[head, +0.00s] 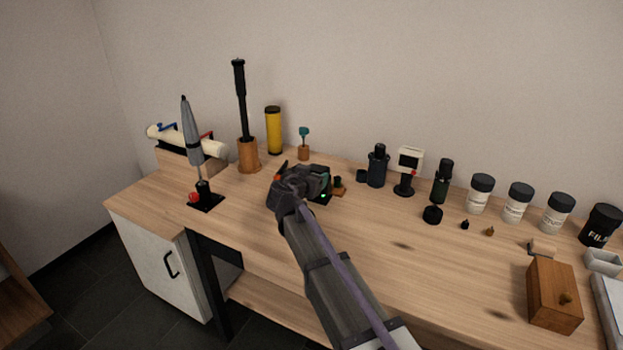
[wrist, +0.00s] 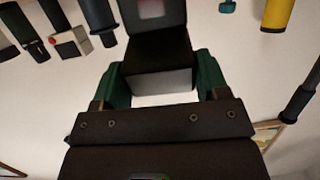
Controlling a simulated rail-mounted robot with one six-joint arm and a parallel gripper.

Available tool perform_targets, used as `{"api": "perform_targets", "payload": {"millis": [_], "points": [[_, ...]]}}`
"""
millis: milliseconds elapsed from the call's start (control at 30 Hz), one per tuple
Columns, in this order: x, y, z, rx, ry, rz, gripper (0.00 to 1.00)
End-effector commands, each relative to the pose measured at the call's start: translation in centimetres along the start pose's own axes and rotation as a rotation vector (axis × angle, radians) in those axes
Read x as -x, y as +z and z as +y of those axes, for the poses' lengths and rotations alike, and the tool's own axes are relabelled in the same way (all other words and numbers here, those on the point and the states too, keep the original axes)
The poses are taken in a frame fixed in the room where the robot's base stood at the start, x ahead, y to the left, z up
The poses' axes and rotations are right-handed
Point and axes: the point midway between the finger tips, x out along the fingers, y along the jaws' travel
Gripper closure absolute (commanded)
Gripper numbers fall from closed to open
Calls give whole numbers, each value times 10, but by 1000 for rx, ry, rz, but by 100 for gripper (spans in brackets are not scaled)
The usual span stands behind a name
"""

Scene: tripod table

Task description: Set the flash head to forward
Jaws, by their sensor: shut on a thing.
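My gripper (head: 317,181) is over the middle of the table, with its green fingers shut on a dark block, which looks like the flash head (wrist: 158,68). In the wrist view one finger of my gripper (wrist: 160,82) presses on each side of the block. A pale pinkish panel (wrist: 151,8) shows above the block in that view, cut by the frame edge. In the head view my arm hides most of the flash. A dark base with a small green light (head: 323,196) shows below the fingers. I cannot tell the exact tilt of the head.
A grey closed umbrella-like item (head: 190,132), a black pole in a wooden cup (head: 248,155) and a yellow tube (head: 274,130) stand to the left. A black lens-like item (head: 377,167) and several white jars (head: 479,194) stand to the right. The front table strip is mostly clear.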

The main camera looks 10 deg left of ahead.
Motion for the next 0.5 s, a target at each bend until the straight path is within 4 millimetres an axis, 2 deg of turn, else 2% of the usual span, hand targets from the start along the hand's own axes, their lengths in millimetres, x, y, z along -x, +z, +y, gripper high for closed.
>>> {"api": "perform_targets", "payload": {"millis": [67,100,333,500], "points": [[0,0,0,1,0,0,56],[0,0,0,1,0,0,30],[0,0,0,1,0,0,8],[0,0,0,1,0,0,6]]}}
